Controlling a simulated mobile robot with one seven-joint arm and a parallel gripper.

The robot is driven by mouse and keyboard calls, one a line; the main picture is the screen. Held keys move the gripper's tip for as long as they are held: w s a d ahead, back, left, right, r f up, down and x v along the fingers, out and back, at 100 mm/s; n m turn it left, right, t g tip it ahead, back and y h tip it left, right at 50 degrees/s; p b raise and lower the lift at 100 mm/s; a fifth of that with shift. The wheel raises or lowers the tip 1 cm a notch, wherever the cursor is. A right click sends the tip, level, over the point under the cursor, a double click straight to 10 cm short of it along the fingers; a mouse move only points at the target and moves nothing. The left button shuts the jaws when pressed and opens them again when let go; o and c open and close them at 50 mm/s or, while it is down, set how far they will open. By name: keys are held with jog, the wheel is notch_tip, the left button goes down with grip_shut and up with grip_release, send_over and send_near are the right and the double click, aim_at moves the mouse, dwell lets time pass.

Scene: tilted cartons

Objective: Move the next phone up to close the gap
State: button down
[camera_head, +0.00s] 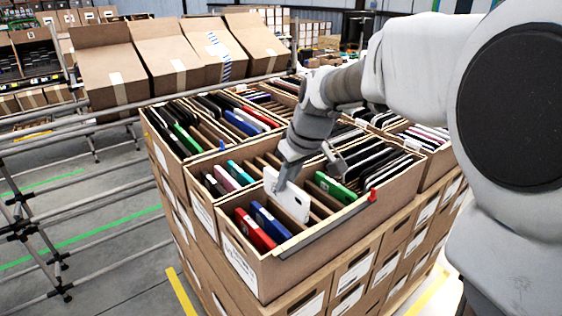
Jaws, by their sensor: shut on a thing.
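A white phone (287,197) is in my gripper (284,180), which is shut on its upper left part. The phone is tilted and sits at the upper part of the front carton (325,246), over the cardboard slots. Its lower edge is partly out of sight among the slots, so I cannot tell how deep it sits. In the same carton a red phone (255,231) and a blue phone (270,222) stand in front of it to the left. A green phone (335,188) stands further back to the right, with bare dividers between it and the white phone.
More cartons of phones stand behind, including one with teal and pink phones (226,178). Metal rails (75,183) run along the left, and open empty-looking cartons (168,55) lean at the back.

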aim_at(286, 208)
jog(key=shift+f+b, duration=2.85)
jog(key=shift+f, duration=0.95)
jog(key=shift+f+b, duration=0.3)
jog(key=c, duration=0.8)
grip_release()
jog(key=shift+o, duration=0.2)
jog(key=p+v, duration=0.2)
jog(key=v, duration=1.5)
jog(key=shift+r, duration=0.3)
